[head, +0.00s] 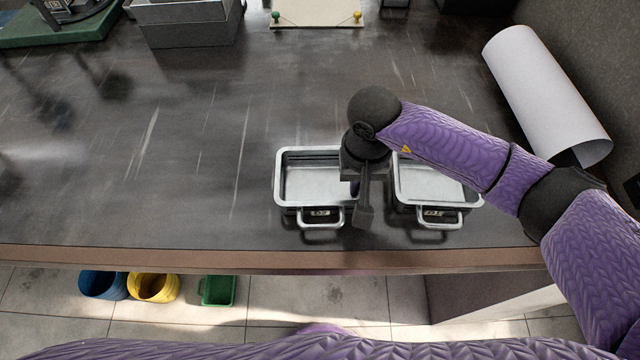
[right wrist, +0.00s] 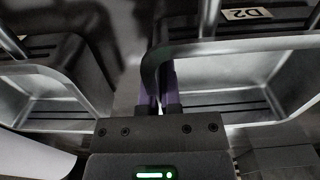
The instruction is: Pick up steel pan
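Two steel pans with front handles stand side by side on the dark table. My right gripper (head: 362,205) is at the right rim of the left pan (head: 281,178), between the two pans. In the right wrist view this pan (right wrist: 235,47) carries a D2 label, and its rim passes between the fingers (right wrist: 161,100), which are close together on it. The right pan (head: 477,195) is free, partly hidden by my right arm; it also shows in the right wrist view (right wrist: 50,72). The left pan appears to rest on the table. My left gripper is not in view.
A white roll (head: 545,95) lies at the right of the table (head: 180,150). A grey box (head: 190,30) and a pale board (head: 318,14) are at the back. Blue, yellow and green containers (head: 217,290) stand on the floor. The table left of the pans is clear.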

